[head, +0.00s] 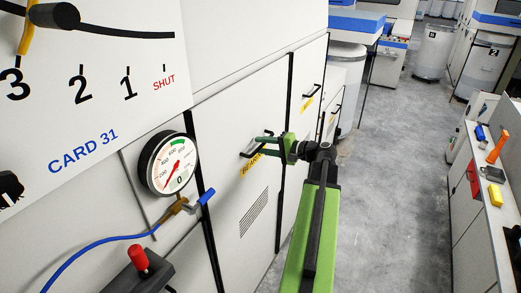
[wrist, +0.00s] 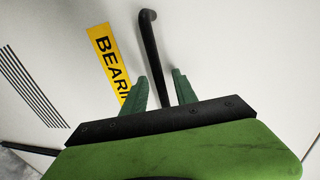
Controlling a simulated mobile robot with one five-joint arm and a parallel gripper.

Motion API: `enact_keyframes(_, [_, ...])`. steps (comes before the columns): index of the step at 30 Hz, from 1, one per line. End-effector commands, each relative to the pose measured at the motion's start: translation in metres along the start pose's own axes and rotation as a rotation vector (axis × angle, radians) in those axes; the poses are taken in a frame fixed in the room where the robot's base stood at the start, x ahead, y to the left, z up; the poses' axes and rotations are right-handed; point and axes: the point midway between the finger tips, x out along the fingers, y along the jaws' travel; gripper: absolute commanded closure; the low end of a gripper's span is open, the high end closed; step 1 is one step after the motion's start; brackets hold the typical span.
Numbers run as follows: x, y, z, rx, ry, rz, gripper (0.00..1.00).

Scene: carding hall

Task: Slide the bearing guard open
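The bearing guard (head: 225,118) is a white panel on the side of the machine, with a black bar handle (head: 247,154) and a yellow label below it that reads "BEARI…". In the wrist view the handle (wrist: 150,42) runs between the two green fingers of my gripper (wrist: 160,77), and the label (wrist: 108,62) lies to its left. My gripper (head: 270,143) is at the handle in the head view. The fingers are apart, one on each side of the bar. Whether either finger touches it, I cannot tell. The handle's lower end is hidden behind the gripper body.
A pressure gauge (head: 169,164) and a blue hose (head: 95,247) are on the machine at left. More panels with handles continue along the wall. A bench (head: 486,214) with tools stands at right. The grey floor (head: 385,190) between is clear.

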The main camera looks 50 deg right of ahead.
Motion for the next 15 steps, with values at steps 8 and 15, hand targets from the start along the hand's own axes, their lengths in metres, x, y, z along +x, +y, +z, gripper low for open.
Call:
enact_keyframes(8, [0.0018, -0.0002, 0.0001, 0.000, 0.000, 0.000, 0.66])
enact_keyframes(15, [0.0014, -0.0001, 0.0001, 0.000, 0.000, 0.000, 0.97])
